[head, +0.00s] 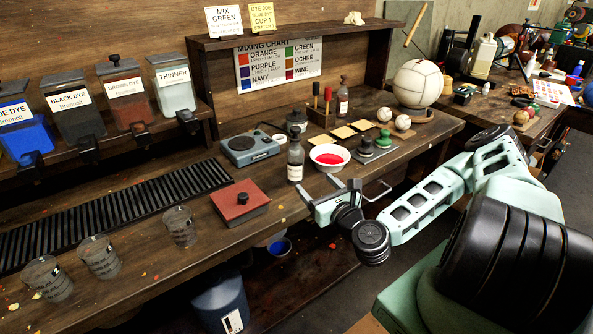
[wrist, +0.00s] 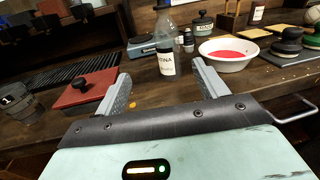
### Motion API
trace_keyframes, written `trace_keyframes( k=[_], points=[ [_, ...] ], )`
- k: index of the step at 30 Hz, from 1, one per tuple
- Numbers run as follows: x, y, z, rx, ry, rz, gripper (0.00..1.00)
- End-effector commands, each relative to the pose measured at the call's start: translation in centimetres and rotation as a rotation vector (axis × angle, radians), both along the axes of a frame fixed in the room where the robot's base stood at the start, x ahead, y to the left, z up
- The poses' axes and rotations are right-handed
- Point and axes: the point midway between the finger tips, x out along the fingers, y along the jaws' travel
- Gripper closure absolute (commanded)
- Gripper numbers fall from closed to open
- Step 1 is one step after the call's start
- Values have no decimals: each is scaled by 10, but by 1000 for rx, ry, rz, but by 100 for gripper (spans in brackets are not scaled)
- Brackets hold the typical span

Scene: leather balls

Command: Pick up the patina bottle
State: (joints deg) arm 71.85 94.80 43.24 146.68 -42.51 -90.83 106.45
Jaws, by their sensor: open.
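The patina bottle (head: 295,162) is a dark grey bottle with a white label, upright on the workbench left of a white bowl. In the wrist view the bottle (wrist: 167,58) stands beyond the fingertips, roughly centred between them, with the label end "TINA" readable. My gripper (head: 332,193) is at the bench's front edge, in front of the bottle and apart from it. In the wrist view my gripper (wrist: 160,75) is open and empty, its two grey fingers spread wide.
The white bowl with red liquid (head: 329,157) stands close right of the bottle. A red lidded box (head: 240,202) lies to the left, a scale (head: 250,147) behind. Another labelled bottle (head: 341,101) stands farther back. Clear cups (head: 179,226) line the left front.

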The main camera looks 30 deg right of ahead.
Motion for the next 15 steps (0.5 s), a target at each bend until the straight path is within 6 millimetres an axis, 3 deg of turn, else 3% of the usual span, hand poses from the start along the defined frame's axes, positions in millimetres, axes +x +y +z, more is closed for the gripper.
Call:
trace_keyframes(
  k=[8,15],
  points=[
    [14,-13,-5,45,-28,-51,28],
    [58,-19,5,44,-24,-49,28]
  ],
)
